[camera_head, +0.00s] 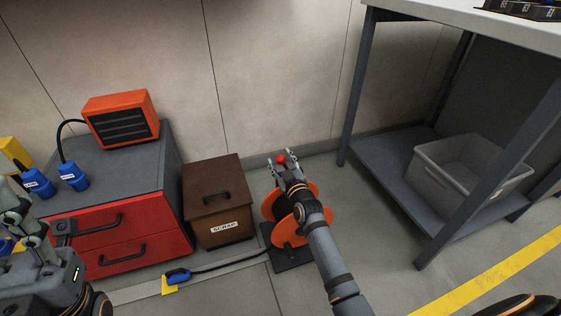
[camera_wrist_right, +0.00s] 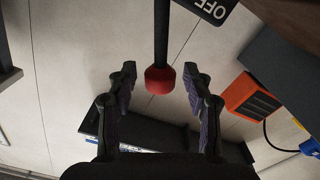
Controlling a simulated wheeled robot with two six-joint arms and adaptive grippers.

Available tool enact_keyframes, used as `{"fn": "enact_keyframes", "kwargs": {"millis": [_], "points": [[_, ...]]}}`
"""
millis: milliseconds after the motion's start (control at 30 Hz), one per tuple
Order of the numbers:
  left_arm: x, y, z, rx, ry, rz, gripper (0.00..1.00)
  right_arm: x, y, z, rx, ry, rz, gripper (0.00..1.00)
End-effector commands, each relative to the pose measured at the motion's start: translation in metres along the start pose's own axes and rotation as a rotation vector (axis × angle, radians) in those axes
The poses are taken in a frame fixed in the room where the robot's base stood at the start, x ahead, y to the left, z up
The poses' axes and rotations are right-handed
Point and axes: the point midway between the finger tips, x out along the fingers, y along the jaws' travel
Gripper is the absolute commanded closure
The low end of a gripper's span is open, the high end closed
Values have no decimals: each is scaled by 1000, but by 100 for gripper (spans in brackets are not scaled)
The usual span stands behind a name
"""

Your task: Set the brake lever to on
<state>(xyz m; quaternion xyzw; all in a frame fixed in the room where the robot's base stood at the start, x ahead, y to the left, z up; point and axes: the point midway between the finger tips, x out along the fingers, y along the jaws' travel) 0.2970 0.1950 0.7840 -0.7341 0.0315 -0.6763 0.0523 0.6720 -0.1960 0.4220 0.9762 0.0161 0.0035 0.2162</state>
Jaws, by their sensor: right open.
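The brake lever is a black rod with a red knob. In the wrist view the knob (camera_wrist_right: 159,80) hangs at the rod's end, between and slightly beyond the fingertips of my right gripper (camera_wrist_right: 158,75). The fingers are apart, with gaps on both sides of the knob. A black plate marked OFF (camera_wrist_right: 207,8) is beside the rod; no ON mark shows. In the head view the red knob (camera_head: 281,158) shows at my open right gripper (camera_head: 283,157), above the orange cable reel (camera_head: 319,205). My left arm is at the left edge; its fingers are unclear.
A brown scrap box (camera_head: 215,228) stands left of the reel, beside a red drawer cabinet (camera_head: 135,250) with an orange heater-like box (camera_head: 121,117) on top. A workbench (camera_head: 361,95) with a grey bin (camera_head: 430,178) is at right. A cable with a blue plug (camera_head: 178,276) lies on the floor.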

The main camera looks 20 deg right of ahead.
Motion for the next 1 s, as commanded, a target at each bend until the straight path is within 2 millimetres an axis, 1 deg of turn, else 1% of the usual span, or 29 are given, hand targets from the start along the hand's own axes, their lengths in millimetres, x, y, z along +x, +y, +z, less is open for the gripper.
{"fn": "enact_keyframes", "kwargs": {"millis": [100, 333, 700, 1000], "points": [[-2, 0, 0, 1, -1, 1, 60, 6, 0, 0, -1, 0, 0, 49], [-1, 0, 0, 1, -1, 2, 60, 6, 0, 0, -1, -1, 0, 49], [-1, 0, 0, 1, -1, 2, 60, 6, 0, 0, -1, -1, 0, 99], [-1, 0, 0, 1, -1, 2, 60, 6, 0, 0, 1, -1, 0, 100]]}}
